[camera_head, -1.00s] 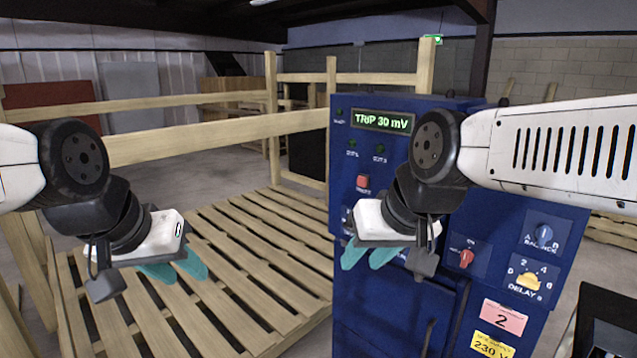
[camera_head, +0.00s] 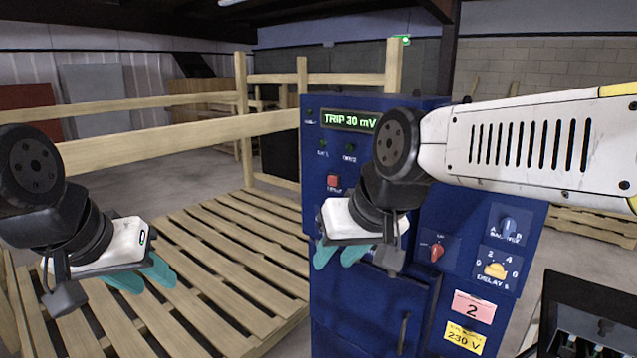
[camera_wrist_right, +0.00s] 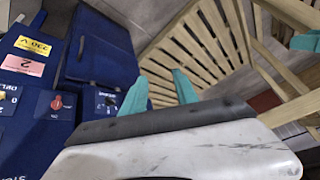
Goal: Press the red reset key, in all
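My left gripper (camera_head: 145,278) is open and empty over the pallet at the left. The key cannot be made out in the right wrist view.
The cabinet also carries a red knob (camera_head: 436,252), a blue balance knob (camera_head: 508,226) and a yellow delay knob (camera_head: 495,270). A slatted wooden pallet (camera_head: 225,250) and wooden rails (camera_head: 190,135) are left of the cabinet. An open dark case (camera_head: 590,300) stands at the lower right.

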